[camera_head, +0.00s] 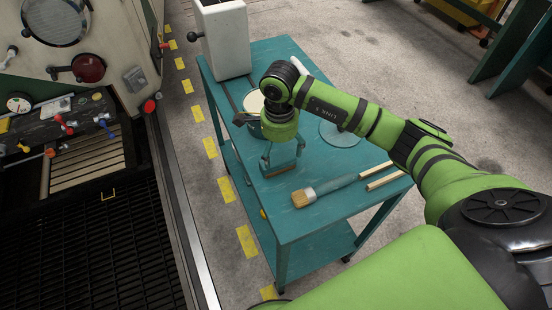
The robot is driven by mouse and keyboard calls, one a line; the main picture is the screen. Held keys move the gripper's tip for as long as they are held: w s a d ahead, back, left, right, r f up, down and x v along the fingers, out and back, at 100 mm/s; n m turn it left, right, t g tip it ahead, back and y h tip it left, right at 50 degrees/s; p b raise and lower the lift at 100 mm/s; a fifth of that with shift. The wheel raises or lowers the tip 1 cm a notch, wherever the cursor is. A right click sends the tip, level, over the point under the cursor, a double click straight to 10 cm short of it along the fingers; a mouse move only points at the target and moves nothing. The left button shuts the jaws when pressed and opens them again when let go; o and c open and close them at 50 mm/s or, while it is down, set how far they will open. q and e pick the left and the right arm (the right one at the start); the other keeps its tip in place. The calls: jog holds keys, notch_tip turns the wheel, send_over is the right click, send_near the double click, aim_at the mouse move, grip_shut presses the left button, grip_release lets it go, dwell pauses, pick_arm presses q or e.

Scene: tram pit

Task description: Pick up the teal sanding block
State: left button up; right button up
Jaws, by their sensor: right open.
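The teal sanding block (279,164), with a brown strip along its lower edge, is on the teal table (318,219). My right gripper (283,150) points down over the block from above. Its fingers are open, one toward each end of the block. I cannot tell whether the fingers touch it. The gripper partly hides the block's top. My left gripper is not in view.
A brush (325,190) with tan bristles lies in front of the block, near wooden sticks (383,179). A round pot (254,102) stands behind the gripper. A white box (224,40) stands at the table's back. A flat disc (341,134) lies to the right.

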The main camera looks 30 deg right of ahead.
aim_at(280, 162)
jog(key=shift+s+a+f+p, duration=0.1)
jog(key=shift+s+f+p, duration=0.05)
jog(key=shift+f+p, duration=0.55)
notch_tip(280, 162, down, 4)
jog(key=shift+p, duration=0.75)
jog(key=shift+f, duration=0.45)
jog(key=c, duration=1.3)
